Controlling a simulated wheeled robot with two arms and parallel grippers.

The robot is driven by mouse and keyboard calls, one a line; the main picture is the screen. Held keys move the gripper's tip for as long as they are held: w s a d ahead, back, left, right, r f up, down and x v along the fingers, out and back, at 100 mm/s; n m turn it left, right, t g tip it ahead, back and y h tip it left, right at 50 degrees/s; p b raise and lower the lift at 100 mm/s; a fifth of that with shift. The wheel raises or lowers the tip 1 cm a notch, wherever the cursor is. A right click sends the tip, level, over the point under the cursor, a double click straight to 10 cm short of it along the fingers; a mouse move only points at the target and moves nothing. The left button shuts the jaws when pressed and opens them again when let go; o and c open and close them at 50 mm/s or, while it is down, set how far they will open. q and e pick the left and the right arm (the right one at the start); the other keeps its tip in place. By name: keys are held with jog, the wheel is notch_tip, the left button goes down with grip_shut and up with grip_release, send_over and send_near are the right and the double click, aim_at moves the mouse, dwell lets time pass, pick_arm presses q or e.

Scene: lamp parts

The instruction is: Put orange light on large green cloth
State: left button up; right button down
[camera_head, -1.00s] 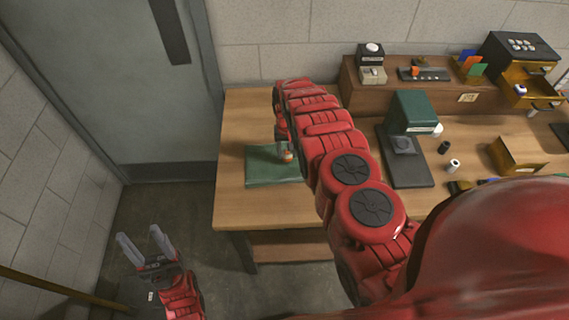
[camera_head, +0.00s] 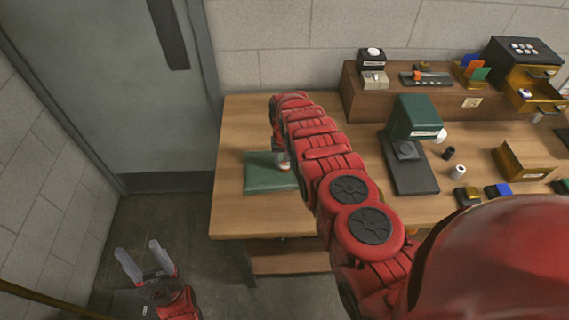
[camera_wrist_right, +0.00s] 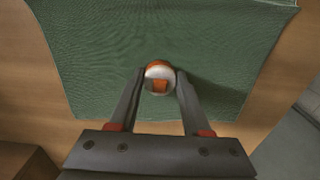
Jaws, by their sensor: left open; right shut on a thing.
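The large green cloth (camera_head: 262,174) lies on the left part of the wooden table. It also fills the upper part of the right wrist view (camera_wrist_right: 100,60). My right gripper (camera_wrist_right: 160,88) is shut on the orange light (camera_wrist_right: 160,70), a small round white and orange part, which is over the cloth. I cannot tell whether the light touches the cloth. In the head view my right arm hides most of the light and part of the cloth. My left gripper (camera_head: 145,262) is open and empty, low in front of the table's left side.
A green and black machine (camera_head: 412,140) stands mid-table. Black and white cylinders (camera_head: 458,172), an open brown box (camera_head: 520,165) and a raised wooden shelf (camera_head: 440,100) with small parts are to the right. The table's left end around the cloth is clear.

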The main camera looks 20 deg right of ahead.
jog(key=shift+s+f, duration=0.3)
jog(key=shift+f, duration=0.2)
jog(key=c, duration=0.7)
grip_release()
jog(key=shift+s, duration=0.1)
jog(key=o, duration=0.3)
jog(key=shift+s+a+f, duration=0.1)
jog(key=shift+o, duration=0.2)
jog(key=shift+r, duration=0.2)
jog(key=shift+r+p, duration=0.5)
jog(key=shift+p, duration=0.15)
jog(key=r+b, duration=0.1)
jog(key=r, duration=0.2)
jog(key=r+b, duration=0.1)
jog(key=r, duration=0.2)
jog(key=w+r+b, duration=0.1)
jog(key=r, duration=0.2)
notch_tip(320, 180, up, 3)
jog(key=shift+r+p, duration=0.1)
jog(key=shift+p, duration=0.55)
